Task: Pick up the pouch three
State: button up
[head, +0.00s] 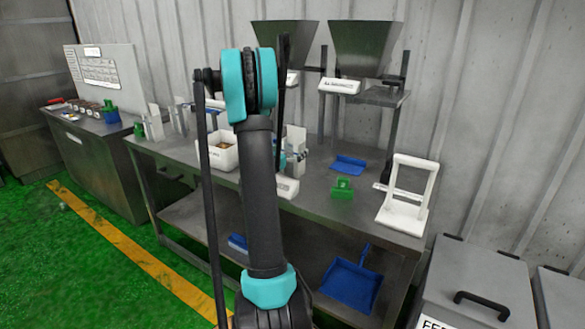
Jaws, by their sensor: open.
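No pouch marked three can be made out at this size. Several small pale upright packets (155,123) stand at the left part of the steel table (330,215), possibly pouches; I cannot read any marking. A white box (219,157) with brownish contents stands on the table just left of my arm. My arm rises across the middle of the head view and hides part of the table. Small grey and white items (296,150) show just right of it. My gripper cannot be made out in this view.
Two hoppers (365,48) stand at the back. A white frame (408,195), a green item (342,188) and a blue scoop (348,165) are on the table's right. A blue dustpan (350,285) lies on the lower shelf. A grey bin (475,290) stands front right. Green floor is free at left.

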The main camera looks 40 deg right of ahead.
jog(key=shift+w+x, duration=0.15)
jog(key=shift+x, duration=1.2)
jog(key=shift+w+x, duration=0.2)
jog(key=shift+x, duration=1.15)
jog(key=shift+a+f, duration=0.1)
jog(key=shift+a, duration=0.05)
jog(key=c, duration=1.9)
